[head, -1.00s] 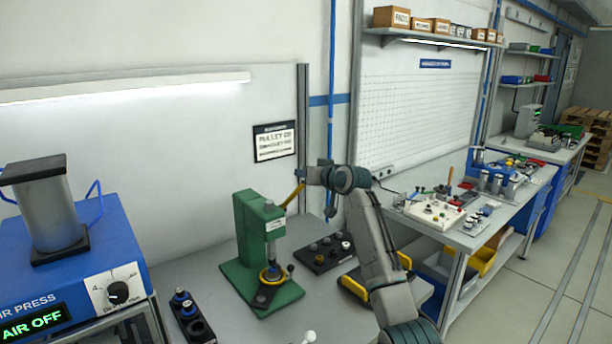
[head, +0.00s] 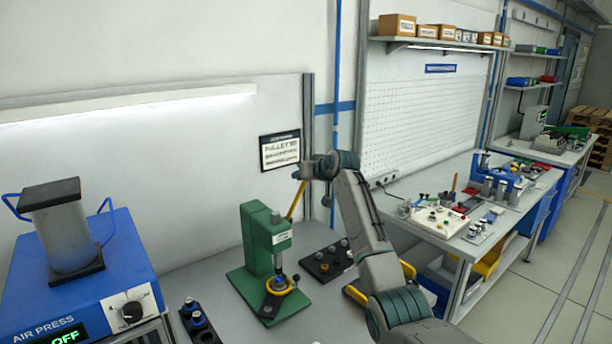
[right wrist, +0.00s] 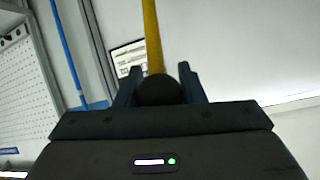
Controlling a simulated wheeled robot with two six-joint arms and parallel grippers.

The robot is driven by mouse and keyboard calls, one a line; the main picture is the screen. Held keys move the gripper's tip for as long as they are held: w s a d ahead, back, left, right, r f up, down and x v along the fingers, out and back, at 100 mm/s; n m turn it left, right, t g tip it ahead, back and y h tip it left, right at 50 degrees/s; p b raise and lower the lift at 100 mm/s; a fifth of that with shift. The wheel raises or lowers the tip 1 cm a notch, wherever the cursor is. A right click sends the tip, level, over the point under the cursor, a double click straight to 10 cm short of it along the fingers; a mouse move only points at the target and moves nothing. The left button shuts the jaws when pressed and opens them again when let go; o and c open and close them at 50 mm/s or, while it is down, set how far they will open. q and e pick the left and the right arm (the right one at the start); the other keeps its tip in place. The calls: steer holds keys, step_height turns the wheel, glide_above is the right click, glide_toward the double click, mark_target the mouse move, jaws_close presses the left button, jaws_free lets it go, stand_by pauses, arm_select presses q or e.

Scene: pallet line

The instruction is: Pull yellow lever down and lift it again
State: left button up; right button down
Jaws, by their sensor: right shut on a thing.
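The green arbor press (head: 258,240) stands on the bench in the head view, with a round part under its ram. Its yellow lever (head: 296,200) points steeply up and to the right. My right gripper (head: 299,175) is at the lever's upper end. In the right wrist view the gripper (right wrist: 160,88) is shut on the dark ball knob (right wrist: 159,91) of the lever, and the yellow rod (right wrist: 152,35) runs away from it. My left gripper is in neither view.
A blue air press (head: 80,285) stands at the left of the bench. A dark tray of parts (head: 328,262) lies right of the green press, and a black holder (head: 198,325) is in front. A second workbench (head: 450,225) stands at the right.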

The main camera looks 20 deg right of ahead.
steer(key=c, duration=1.1)
jaws_free()
steer(key=shift+w+r, duration=0.1)
steer(key=shift+r, duration=0.2)
steer(key=shift+o, duration=0.7)
steer(key=shift+w+a+f, duration=0.1)
steer(key=shift+w+f, duration=0.1)
steer(key=shift+f, duration=0.05)
steer(key=shift+s+d+r+b, duration=0.2)
steer(key=shift+s+b, duration=0.25)
steer(key=shift+s, duration=0.2)
steer(key=b+v, duration=0.4)
steer(key=v, duration=0.5)
steer(key=shift+s+r, duration=0.15)
steer(key=shift+r, duration=0.05)
